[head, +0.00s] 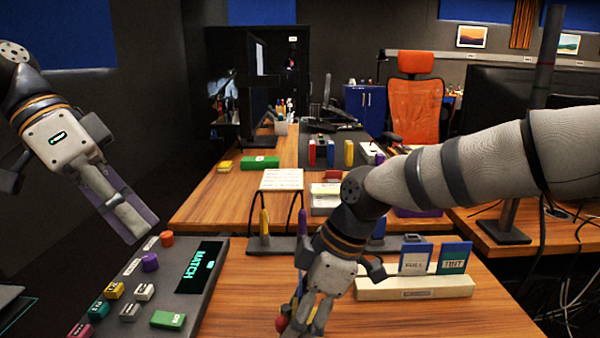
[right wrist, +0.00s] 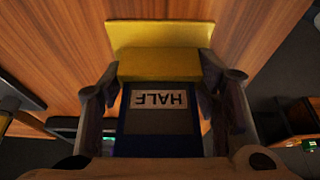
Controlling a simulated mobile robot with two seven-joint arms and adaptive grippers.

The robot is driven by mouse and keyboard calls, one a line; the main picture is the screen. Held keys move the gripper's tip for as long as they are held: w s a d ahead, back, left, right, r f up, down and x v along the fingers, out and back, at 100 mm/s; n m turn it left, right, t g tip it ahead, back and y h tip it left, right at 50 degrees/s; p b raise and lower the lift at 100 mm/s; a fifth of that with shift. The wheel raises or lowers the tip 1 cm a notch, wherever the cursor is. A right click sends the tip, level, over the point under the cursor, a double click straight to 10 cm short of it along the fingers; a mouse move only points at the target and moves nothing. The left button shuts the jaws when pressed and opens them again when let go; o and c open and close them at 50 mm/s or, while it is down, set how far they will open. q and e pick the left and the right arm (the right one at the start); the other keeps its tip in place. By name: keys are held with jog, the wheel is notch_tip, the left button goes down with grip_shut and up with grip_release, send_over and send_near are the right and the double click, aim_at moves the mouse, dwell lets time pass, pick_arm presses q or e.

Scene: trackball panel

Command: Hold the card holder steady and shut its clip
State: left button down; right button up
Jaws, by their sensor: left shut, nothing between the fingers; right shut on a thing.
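A cream card rack (head: 415,289) holds two blue cards (head: 416,259), (head: 454,258). I cannot make out a clip.
A dark panel (head: 215,300) with coloured buttons and a green MATCH display (head: 203,266) is at left. Bare wood (head: 470,318) lies front right. An orange chair (head: 416,110) stands at the back.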

jog(key=o, duration=1.1)
jog(key=shift+r, duration=0.1)
jog(key=v, duration=1.2)
jog(key=o, duration=0.3)
pick_arm(q)
notch_tip(320, 180, up, 9)
jog(key=s+t+p, duration=0.1)
jog(key=p, duration=0.3)
jog(key=shift+s, duration=0.25)
pick_arm(e)
jog(key=shift+v, duration=2.95)
